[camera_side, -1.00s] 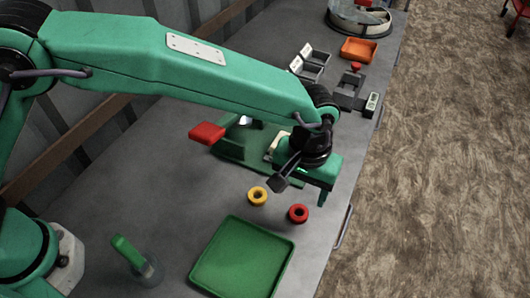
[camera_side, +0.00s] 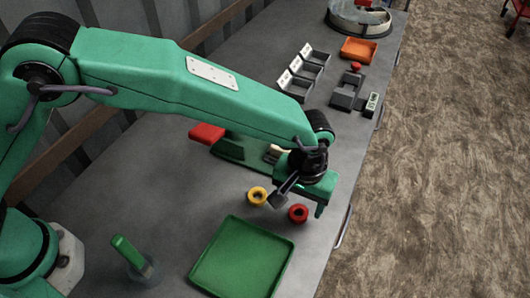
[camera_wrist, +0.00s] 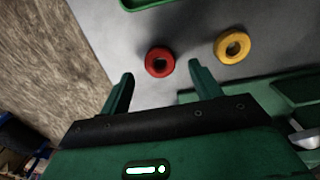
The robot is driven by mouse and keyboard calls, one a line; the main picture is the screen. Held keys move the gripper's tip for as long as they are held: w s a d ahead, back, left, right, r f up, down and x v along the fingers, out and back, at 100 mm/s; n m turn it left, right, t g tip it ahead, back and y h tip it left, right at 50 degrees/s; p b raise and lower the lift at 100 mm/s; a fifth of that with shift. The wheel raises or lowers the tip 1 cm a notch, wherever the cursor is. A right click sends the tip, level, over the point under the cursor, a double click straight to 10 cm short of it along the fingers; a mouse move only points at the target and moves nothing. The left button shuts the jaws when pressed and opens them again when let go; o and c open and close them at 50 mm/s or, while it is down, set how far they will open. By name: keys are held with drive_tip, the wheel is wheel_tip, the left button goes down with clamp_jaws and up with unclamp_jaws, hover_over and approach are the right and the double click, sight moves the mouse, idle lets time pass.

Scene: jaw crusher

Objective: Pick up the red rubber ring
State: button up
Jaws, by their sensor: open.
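The red rubber ring (camera_side: 298,213) lies flat on the grey bench, to the right of a yellow ring (camera_side: 257,196). In the wrist view the red ring (camera_wrist: 160,62) is ahead of my gripper (camera_wrist: 160,88), between the lines of its two spread fingers but beyond their tips. The yellow ring (camera_wrist: 231,46) is to the right, outside the fingers. In the side view my gripper (camera_side: 300,206) is open and empty, just above and behind the red ring. One finger partly hides in the side view.
A green tray (camera_side: 206,283) lies in front of the rings. A green-handled tool (camera_side: 128,250) stands at the left.

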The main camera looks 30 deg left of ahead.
sight(299, 212)
drive_tip(key=shift+f, duration=1.6)
drive_tip(key=c, duration=1.1)
